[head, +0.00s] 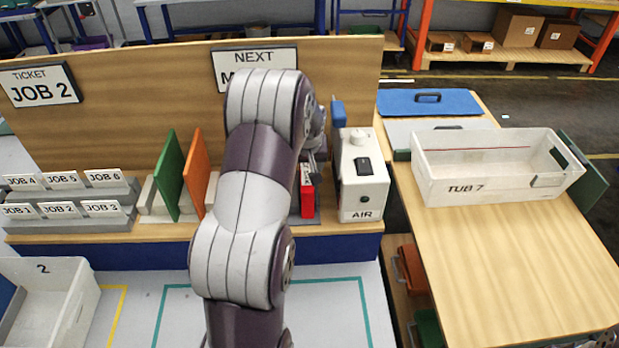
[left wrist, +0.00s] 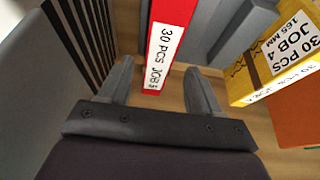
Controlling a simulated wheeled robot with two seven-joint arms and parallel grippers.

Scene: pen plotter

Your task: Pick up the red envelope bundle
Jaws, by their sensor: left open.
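The red envelope bundle (head: 307,200) stands upright on the wooden shelf, left of the white AIR box, partly hidden by my left arm. In the left wrist view the red bundle (left wrist: 176,12) carries a white label reading 30 PCS JOB, its number unclear. My left gripper (left wrist: 157,76) is open, its two fingers apart, with the bundle's near end between and just beyond the fingertips. In the head view the left gripper (head: 316,150) is mostly hidden behind my arm.
A yellow bundle (left wrist: 272,72) labelled JOB 4 is close right of the gripper. Green (head: 168,175) and orange (head: 196,172) upright panels stand left of my arm. The AIR box (head: 362,185) is close right. A white tub (head: 470,190) sits on the right table.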

